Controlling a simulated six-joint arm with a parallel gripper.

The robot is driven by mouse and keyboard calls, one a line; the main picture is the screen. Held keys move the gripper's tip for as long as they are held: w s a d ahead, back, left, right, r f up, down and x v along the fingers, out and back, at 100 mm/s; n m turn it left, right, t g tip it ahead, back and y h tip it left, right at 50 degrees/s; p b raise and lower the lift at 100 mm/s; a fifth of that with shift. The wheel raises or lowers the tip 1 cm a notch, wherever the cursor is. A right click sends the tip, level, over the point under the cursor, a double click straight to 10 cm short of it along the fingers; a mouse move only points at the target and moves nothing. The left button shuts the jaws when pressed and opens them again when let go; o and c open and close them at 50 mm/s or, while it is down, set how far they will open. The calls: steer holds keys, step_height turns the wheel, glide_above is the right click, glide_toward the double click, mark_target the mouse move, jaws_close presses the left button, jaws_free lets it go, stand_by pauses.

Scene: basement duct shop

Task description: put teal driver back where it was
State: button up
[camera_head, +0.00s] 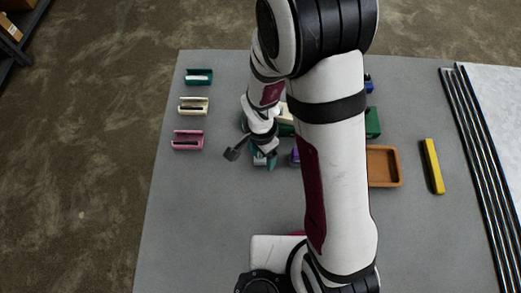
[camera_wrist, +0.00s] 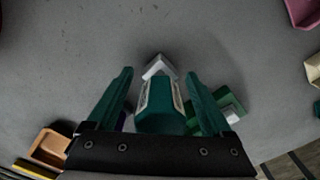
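My gripper (camera_wrist: 158,75) has two teal fingers, which stand apart. Between them in the wrist view is a teal-green body (camera_wrist: 160,112) with a pale label and a whitish angular end; it looks like the teal driver. Gaps show on both sides of it, so the fingers are not closed on it. In the head view my gripper (camera_head: 264,160) is low over the table, left of centre, and my arm hides much of that spot. A teal holder (camera_head: 199,76) lies at the table's far left.
A cream holder (camera_head: 193,106) and a pink holder (camera_head: 188,140) line the left side. A green piece (camera_wrist: 228,112) lies beside the right finger. A brown tray (camera_head: 384,166), a yellow bar (camera_head: 433,166) and a green block (camera_head: 373,122) are at the right. The near-left table is clear.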

step_height(320, 180, up, 12)
steer(key=shift+d+r, duration=0.15)
steer(key=shift+r, duration=0.1)
steer(key=s+d+r+n+y, duration=0.1)
steer(key=s+d+r+n, duration=0.1)
steer(key=s, duration=0.5)
steer(key=s+d+r+n, duration=0.2)
steer(key=s+d+r, duration=0.3)
steer(key=s+r, duration=0.1)
steer(key=shift+s+y, duration=0.4)
steer(key=shift+s, duration=0.25)
